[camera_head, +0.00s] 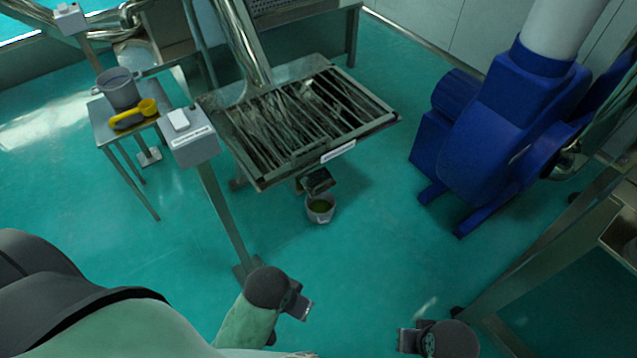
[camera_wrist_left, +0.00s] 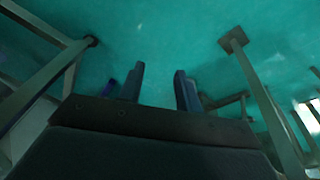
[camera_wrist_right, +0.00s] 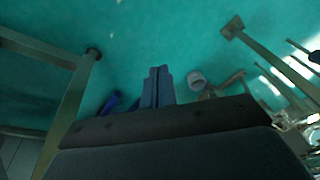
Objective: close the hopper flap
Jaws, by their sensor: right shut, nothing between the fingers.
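The sieve machine (camera_head: 254,182), a tilted metal frame with a barred grate, stands in the upper middle of the head view. A steel pipe or chute (camera_head: 240,40) comes down to its back edge. A dark outlet piece (camera_head: 318,180) hangs under its front edge. I cannot make out which part is the hopper flap. My left gripper (camera_head: 301,306) is open and empty in front of the machine; its fingers stand apart in the left wrist view (camera_wrist_left: 159,86). My right gripper (camera_head: 406,341) is shut and empty, farther right; its fingers meet in the right wrist view (camera_wrist_right: 158,86).
A pail (camera_head: 320,214) with greenish contents stands on the floor under the outlet; it also shows in the right wrist view (camera_wrist_right: 196,80). A control post (camera_head: 193,148) and a small table (camera_head: 103,133) stand left. A blue machine (camera_head: 475,150) stands right. The floor between is clear.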

